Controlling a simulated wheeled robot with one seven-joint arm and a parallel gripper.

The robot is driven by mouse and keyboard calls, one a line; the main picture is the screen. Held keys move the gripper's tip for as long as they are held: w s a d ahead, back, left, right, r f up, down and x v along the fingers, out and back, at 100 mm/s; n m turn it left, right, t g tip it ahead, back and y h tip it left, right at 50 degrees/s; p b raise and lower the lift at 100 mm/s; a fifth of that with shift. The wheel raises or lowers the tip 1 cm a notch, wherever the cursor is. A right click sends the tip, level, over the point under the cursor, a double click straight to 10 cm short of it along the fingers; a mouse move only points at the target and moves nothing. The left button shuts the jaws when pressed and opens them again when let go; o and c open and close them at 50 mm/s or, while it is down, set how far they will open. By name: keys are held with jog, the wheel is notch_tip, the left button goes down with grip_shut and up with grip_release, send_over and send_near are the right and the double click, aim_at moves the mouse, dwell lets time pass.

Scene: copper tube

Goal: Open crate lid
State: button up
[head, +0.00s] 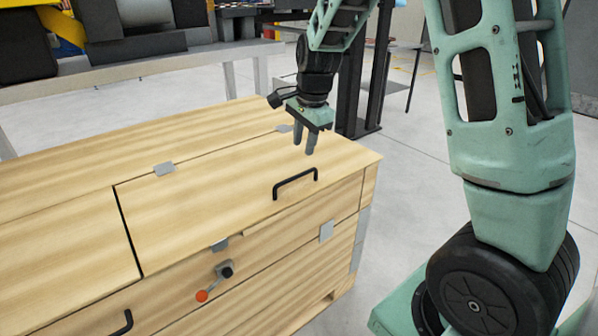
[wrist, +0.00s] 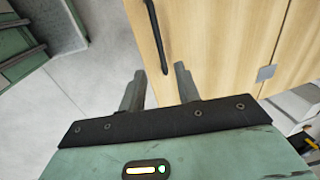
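The wooden crate (head: 70,245) has a pale wooden lid (head: 215,200), which lies flat and closed. A black bar handle (head: 295,184) stands near the lid's front right edge. In the wrist view the handle (wrist: 157,36) runs lengthwise ahead of the fingers, apart from them. My gripper (head: 304,148) hangs above the lid, behind the handle, fingers pointing down. In the wrist view my gripper (wrist: 158,86) shows its two fingers spread with nothing between them.
Grey metal hinges (head: 164,169) join the lid at its back edge. A second black handle (head: 122,323) is at the lower left. A workbench (head: 150,60) with machinery stands behind the crate. Grey floor (head: 410,160) is open to the right.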

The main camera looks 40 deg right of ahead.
aim_at(299, 175)
jog(key=f, duration=0.3)
jog(key=w+f+b, duration=0.1)
jog(key=f, duration=0.5)
jog(key=shift+w+f, duration=0.1)
jog(key=shift+w, duration=0.25)
jog(key=shift+c, duration=0.3)
grip_shut()
